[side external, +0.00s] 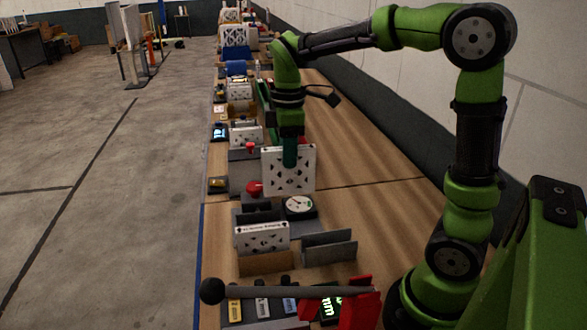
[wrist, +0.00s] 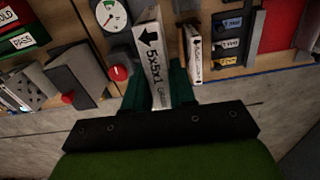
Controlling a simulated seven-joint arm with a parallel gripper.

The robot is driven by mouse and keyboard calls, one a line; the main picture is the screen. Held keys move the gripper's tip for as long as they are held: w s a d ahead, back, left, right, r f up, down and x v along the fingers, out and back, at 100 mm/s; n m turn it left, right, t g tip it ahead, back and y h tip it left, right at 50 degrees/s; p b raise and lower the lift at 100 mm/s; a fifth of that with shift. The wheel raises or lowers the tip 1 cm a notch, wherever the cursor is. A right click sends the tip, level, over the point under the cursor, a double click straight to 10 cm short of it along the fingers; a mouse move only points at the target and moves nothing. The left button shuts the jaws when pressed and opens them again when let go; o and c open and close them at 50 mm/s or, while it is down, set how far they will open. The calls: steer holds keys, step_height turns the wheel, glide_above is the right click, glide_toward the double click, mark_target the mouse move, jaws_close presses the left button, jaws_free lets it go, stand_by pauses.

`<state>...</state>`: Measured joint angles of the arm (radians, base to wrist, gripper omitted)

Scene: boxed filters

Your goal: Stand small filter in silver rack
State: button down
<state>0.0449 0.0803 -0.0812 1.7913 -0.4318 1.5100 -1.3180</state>
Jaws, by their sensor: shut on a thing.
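My gripper (side external: 289,158) is shut on a white filter (side external: 303,178) with dark triangular marks, held upright above the bench. In the wrist view, my green fingers (wrist: 157,88) hold this filter (wrist: 153,62) from both sides, and its edge reads "5x5x1" with an arrow. A second white filter (side external: 262,238) stands in a holder in front of it; it also shows in the wrist view (wrist: 194,52) as a thinner edge. A grey two-plate rack (side external: 328,247), the likely silver rack, sits to the right of that filter and looks empty.
A round gauge (side external: 299,204) lies just below the held filter. A red knob (side external: 254,188) is at its left. Labelled blocks (wrist: 232,46) and a dark rod (side external: 290,292) with a black ball are nearer the front. Bare wood lies at the right.

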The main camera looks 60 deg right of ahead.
steer(key=s+d+f, duration=0.1)
steer(key=s+f, duration=0.1)
steer(key=s, duration=0.8)
steer(key=shift+s+f, duration=0.2)
steer(key=shift+f, duration=0.15)
steer(key=shift+f, duration=2.45)
steer(key=shift+f, duration=0.1)
steer(key=shift+f, duration=1)
steer(key=shift+f, duration=0.25)
steer(key=shift+f, duration=1)
